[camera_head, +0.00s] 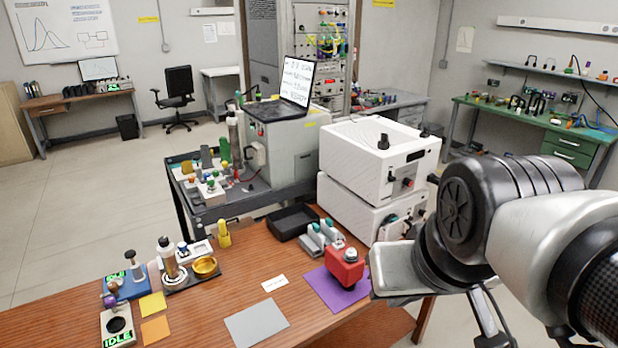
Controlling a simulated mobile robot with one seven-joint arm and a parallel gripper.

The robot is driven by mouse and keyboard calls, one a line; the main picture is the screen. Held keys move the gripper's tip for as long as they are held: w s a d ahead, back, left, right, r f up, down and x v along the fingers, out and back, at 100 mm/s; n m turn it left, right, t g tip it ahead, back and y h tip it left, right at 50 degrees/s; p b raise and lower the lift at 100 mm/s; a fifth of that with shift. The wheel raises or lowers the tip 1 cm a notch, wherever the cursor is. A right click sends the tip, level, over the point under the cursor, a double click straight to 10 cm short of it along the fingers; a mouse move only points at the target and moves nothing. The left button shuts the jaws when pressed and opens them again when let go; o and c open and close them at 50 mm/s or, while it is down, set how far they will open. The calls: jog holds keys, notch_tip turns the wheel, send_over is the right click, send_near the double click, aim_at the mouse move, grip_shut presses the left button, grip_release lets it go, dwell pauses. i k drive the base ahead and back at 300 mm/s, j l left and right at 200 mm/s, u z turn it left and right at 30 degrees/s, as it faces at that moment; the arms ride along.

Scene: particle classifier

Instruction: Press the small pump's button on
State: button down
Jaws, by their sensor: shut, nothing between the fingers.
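No label marks the small pump, and I cannot tell for sure which device it is. A red block-shaped device (345,268) with a round grey top stands on a purple mat (331,295) at the right of the wooden table. At the table's left are a pale box (106,326) with a black round spot and a green IDLE display, and a blue device (130,289) with an upright grey-topped post. My gripper (388,270) is at the right, shut and empty, just right of the red device in the picture. Its fingertips are hard to make out. I cannot judge the depth gap.
On the wooden table (200,320) stand a black tray (292,222), a dark plate with a bottle (167,255) and gold dish (205,266), and a grey sheet (256,322). White stacked instruments (375,160) stand behind. The table's middle is mostly clear.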

aim_at(339, 245)
jog(key=i+l+u, duration=0.4)
jog(key=l, duration=0.2)
jog(key=i+l+u, duration=0.2)
jog(key=l, duration=0.15)
jog(key=i+l+u, duration=0.2)
jog(key=l, duration=0.15)
jog(key=l+u, duration=0.2)
jog(key=l, duration=0.2)
jog(key=i, duration=0.05)
